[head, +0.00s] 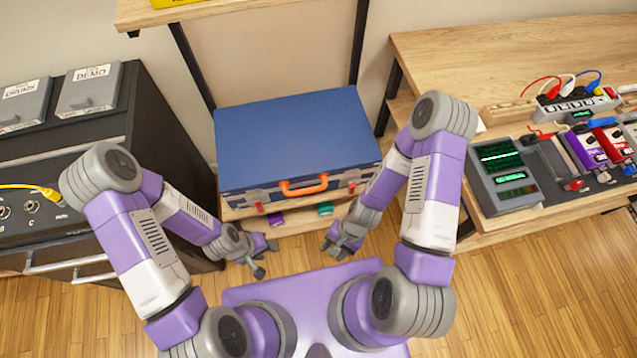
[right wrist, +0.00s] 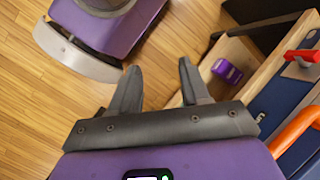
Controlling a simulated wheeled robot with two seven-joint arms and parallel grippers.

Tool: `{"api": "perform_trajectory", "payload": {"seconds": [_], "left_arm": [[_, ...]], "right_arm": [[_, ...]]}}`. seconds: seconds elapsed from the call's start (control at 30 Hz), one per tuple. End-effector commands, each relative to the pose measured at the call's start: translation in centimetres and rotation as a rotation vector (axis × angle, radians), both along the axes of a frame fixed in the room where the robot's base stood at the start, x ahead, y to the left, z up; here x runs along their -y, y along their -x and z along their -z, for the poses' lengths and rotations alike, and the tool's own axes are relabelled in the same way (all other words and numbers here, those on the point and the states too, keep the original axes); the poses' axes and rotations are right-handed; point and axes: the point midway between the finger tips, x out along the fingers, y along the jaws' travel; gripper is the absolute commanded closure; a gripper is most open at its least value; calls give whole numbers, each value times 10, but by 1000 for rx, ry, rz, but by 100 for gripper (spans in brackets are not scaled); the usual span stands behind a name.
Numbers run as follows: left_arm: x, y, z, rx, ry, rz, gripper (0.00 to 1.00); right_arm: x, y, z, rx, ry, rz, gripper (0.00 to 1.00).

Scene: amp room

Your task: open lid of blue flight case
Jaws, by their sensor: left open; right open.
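The blue flight case (head: 290,140) sits on a low wooden shelf unit in the middle of the head view, its lid down. Its orange handle (head: 304,186) is on the front face, with red latches to either side; one red latch (right wrist: 304,56) and part of the handle (right wrist: 296,130) show at the right of the right wrist view. My left gripper (head: 262,262) is open and empty, below and in front of the case's left part. My right gripper (head: 338,252) is open and empty, in front of the case's right part; its fingers (right wrist: 155,85) point over the floor and shelf edge.
A purple item (right wrist: 227,71) lies on the shelf below the case. A black cabinet (head: 150,150) stands at left. A wooden desk (head: 470,60) with a green-screened device (head: 505,175), pedals and cables stands at right. A wooden shelf board (head: 200,8) hangs above the case.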

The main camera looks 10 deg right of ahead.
Motion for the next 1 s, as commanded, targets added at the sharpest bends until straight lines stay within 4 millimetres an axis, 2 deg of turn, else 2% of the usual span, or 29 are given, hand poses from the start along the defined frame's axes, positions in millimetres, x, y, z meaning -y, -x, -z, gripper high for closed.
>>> {"api": "perform_trajectory", "payload": {"seconds": [0.03, 0.1, 0.17, 0.23, 0.37, 0.5, 0.63, 0.8, 0.9, 1.0], "left_arm": [[0, 0, 7, -1, -1, -1, 57], [0, 0, 12, -1, -1, -1, 57], [0, 0, 17, -1, -1, -1, 57], [0, 0, 22, -1, -1, -1, 57], [0, 0, 31, -1, 0, -1, 57], [0, 0, 39, 0, 0, -1, 57], [0, 0, 44, 0, 0, 0, 57], [0, 0, 47, 0, 0, 0, 57], [0, 0, 49, 0, 0, 0, 57], [0, 0, 53, 0, 0, 0, 57]], "right_arm": [[-2, 13, 9, -147, -13, 166, 54], [-12, 26, 10, -373, -43, 424, 54], [-23, 30, 8, -570, -83, 652, 54], [-37, 23, 3, -798, -148, 911, 54], [-54, -18, -8, -1216, -329, 1361, 54], [-40, -81, -12, -1600, -596, 1732, 54], [-10, -126, -10, -1846, -845, 1932, 54], [18, -154, -7, -1994, -1040, 2030, 54], [18, -162, -5, -2018, -1074, 2039, 54], [8, -172, -3, -2018, -1072, 2039, 54]]}}
